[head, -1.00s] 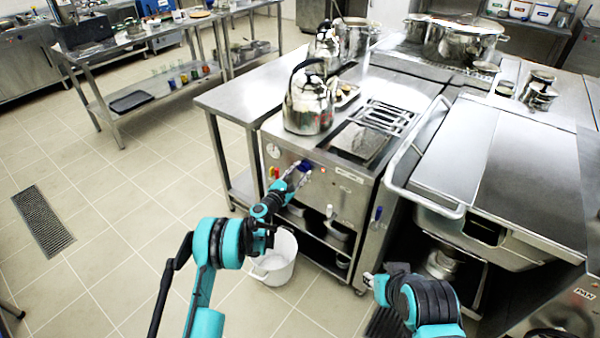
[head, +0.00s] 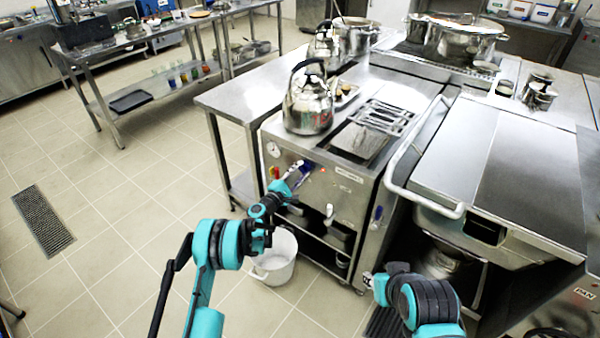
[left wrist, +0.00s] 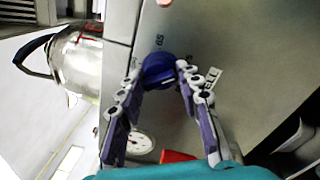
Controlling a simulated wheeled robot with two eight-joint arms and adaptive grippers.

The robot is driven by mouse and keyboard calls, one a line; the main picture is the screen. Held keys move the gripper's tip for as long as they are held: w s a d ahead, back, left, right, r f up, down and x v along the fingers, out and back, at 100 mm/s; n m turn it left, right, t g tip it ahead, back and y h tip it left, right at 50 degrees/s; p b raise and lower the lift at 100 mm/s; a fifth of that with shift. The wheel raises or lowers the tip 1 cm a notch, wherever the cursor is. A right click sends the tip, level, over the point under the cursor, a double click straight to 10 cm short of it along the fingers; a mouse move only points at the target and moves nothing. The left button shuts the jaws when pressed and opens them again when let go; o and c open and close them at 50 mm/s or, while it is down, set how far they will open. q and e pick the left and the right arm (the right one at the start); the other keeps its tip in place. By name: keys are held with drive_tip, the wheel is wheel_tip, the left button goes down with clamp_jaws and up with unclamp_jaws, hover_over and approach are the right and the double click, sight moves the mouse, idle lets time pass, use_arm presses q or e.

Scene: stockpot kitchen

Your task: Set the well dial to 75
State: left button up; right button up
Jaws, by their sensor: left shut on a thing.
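The blue well dial (left wrist: 158,72) is on the steel front panel of the cooker (head: 345,190). In the left wrist view it sits between my left fingertips, with small printed numbers around it; I cannot read its setting surely. A small white label (left wrist: 212,78) is beside it. In the head view my left gripper (head: 298,174) reaches the panel below the kettle and is shut on the dial (head: 307,166), partly hiding it. My right gripper (head: 370,281) is low in front of the cooker, away from the dial; its jaws are too small to judge.
A steel kettle (head: 308,103) stands above the dial. A red knob (left wrist: 177,156) and a round white gauge (left wrist: 139,143) are close by on the panel. A white bucket (head: 275,262) stands on the floor below my left arm. A tilting pan (head: 500,165) is at the right.

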use_arm(q)
drive_tip(key=shift+s+d, duration=0.1)
drive_tip(key=o, duration=1.1)
drive_tip(key=shift+o, duration=0.2)
drive_tip(key=v, duration=1.2)
